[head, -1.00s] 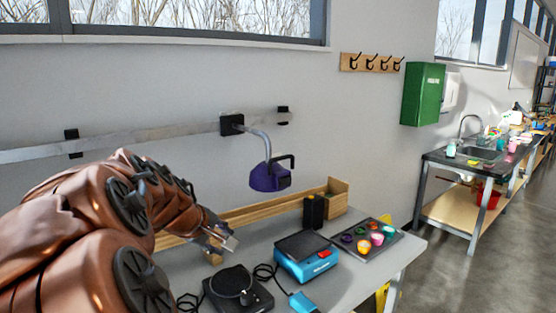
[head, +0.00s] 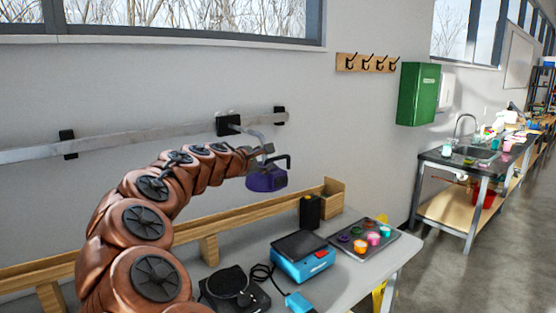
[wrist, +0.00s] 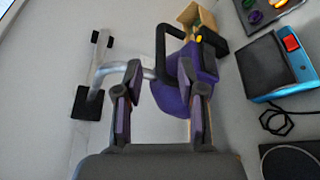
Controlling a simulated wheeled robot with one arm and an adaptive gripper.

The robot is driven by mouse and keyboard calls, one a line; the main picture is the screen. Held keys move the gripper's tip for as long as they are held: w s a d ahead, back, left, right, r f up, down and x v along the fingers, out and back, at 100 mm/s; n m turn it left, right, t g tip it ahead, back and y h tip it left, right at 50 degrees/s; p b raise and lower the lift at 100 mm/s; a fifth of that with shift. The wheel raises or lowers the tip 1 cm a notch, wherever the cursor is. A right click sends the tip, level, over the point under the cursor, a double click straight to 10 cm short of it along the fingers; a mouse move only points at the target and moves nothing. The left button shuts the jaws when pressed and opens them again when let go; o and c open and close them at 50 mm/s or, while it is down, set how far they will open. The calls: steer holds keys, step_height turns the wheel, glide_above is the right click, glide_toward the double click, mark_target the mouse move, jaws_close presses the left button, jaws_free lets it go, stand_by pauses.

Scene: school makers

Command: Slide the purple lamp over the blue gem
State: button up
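The purple lamp (head: 266,181) hangs from a bent grey arm on the wall rail, with a black handle at its right side. In the wrist view the lamp (wrist: 196,72) and its black handle lie ahead of and partly between my fingers. My gripper (head: 264,155) is at the lamp's top, near the bent arm. In the wrist view my gripper (wrist: 163,85) has its two fingers wide apart, with a gap between them. Whether a finger touches the lamp I cannot tell. I cannot pick out a blue gem in either view.
The wall rail (head: 110,147) carries the lamp's black mount (head: 228,125). Below, the grey bench holds a blue device (head: 302,262), a black round device (head: 235,290), a black box (head: 310,211) and a tray (head: 393,241) of coloured cups. A wooden ledge (head: 240,228) runs along the wall.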

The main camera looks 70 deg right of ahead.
mark_target(275, 158)
steer(key=shift+p+x, duration=0.85)
steer(key=shift+x, duration=2.95)
steer(key=shift+f, duration=0.15)
jaws_close()
